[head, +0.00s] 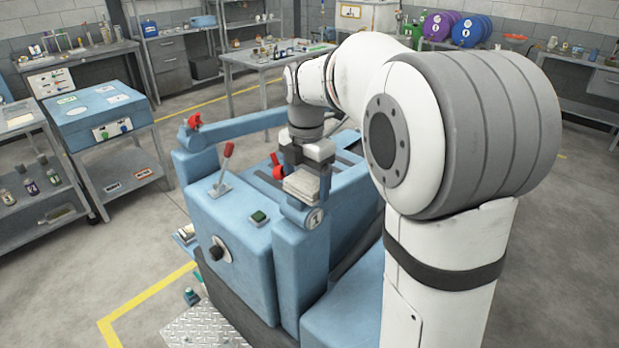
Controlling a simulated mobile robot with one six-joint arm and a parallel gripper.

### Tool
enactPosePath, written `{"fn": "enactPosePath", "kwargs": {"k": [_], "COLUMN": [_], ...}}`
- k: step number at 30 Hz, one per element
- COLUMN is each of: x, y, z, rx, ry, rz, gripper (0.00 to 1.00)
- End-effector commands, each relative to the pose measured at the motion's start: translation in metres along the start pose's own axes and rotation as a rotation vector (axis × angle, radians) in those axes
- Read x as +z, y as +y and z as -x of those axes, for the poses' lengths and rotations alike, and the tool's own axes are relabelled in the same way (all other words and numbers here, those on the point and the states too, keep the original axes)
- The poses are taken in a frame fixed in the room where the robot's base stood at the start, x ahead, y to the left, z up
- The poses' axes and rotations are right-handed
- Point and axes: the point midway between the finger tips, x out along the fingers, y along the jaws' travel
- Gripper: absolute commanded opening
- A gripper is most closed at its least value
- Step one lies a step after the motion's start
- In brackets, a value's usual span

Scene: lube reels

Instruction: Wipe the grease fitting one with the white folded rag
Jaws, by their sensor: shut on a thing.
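My gripper (304,172) is above the front right part of the blue machine (236,235), pointing down. It is shut on the white folded rag (303,184), which hangs under the jaws. Just below the rag is a blue cylindrical end with a round plate marked 1 (314,218). The rag is close to the top of this cylinder; I cannot tell whether they touch. No grease fitting can be made out; the rag and gripper may hide it.
A red-knobbed lever (222,168) and a green button (258,217) stand on the machine left of my gripper. A blue arm with a red part (194,121) extends behind. A blue cabinet (97,115) stands left.

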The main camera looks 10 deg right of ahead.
Motion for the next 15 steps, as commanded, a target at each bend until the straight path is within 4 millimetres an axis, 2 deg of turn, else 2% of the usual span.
{"fn": "enactPosePath", "kwargs": {"k": [15], "x": [0.023], "y": [-0.001], "z": [0.0], "rx": [-0.004], "ry": [0.001], "rz": [-0.002], "gripper": [0.63]}}
